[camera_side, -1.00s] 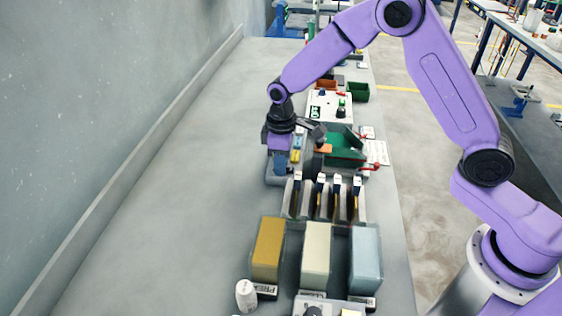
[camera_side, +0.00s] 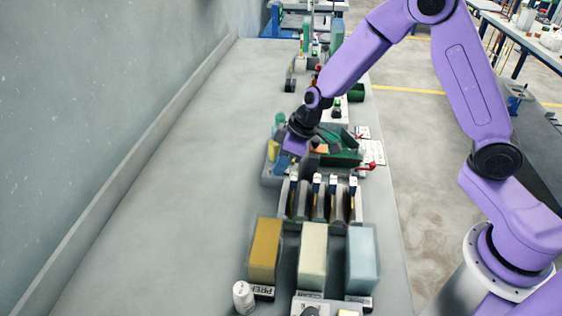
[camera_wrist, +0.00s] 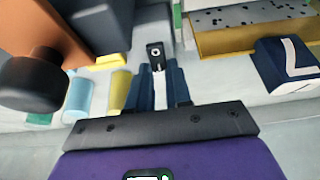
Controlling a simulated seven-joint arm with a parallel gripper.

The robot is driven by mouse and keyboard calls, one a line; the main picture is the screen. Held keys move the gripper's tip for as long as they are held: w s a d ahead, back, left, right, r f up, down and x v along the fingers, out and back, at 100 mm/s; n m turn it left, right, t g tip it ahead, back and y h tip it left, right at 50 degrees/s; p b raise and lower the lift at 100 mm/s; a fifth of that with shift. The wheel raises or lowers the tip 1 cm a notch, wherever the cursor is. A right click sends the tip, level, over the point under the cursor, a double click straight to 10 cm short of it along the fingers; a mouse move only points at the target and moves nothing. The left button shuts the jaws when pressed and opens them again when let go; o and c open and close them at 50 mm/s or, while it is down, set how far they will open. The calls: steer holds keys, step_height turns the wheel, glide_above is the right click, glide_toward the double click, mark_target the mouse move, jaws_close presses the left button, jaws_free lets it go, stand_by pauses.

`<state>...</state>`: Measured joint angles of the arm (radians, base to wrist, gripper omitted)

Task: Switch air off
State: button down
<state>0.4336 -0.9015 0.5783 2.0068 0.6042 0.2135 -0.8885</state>
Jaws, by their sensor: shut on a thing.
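My gripper (camera_wrist: 164,88) has blue fingers, closed on a small dark piece with a white ring (camera_wrist: 155,55) in the wrist view. I cannot tell what this piece belongs to. In the side view my gripper (camera_side: 283,163) is low and tilted over the left end of the grey station, just behind the row of upright racks (camera_side: 318,190); its fingertips are hard to make out. A red-handled fitting (camera_side: 371,165) lies at the right end of this station, apart from my gripper. No part is clearly readable as the air switch.
Yellow (camera_side: 265,250), cream (camera_side: 312,255) and pale blue (camera_side: 361,258) tanks stand in front of the racks, with a white cup (camera_side: 243,296) beside them. A green tray (camera_side: 345,155) is right of my gripper. The bench's left side is clear.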

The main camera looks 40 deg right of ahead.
steer(key=shift+a, duration=0.15)
steer(key=c, duration=1)
jaws_free()
steer(key=shift+c, duration=0.2)
steer(key=v, duration=1.7)
steer(key=shift+r, duration=0.2)
steer(key=shift+s, duration=0.15)
steer(key=s+d+f+n+g+h, duration=0.1)
steer(key=s+d+f, duration=0.1)
steer(key=s, duration=1.1)
steer(key=s+d+f+n+g+h, duration=0.1)
steer(key=s+d+f+n+g, duration=0.1)
steer(key=s, duration=1.2)
steer(key=shift+d+n+h, duration=0.3)
steer(key=shift+d+h, duration=0.1)
steer(key=shift+d, duration=0.5)
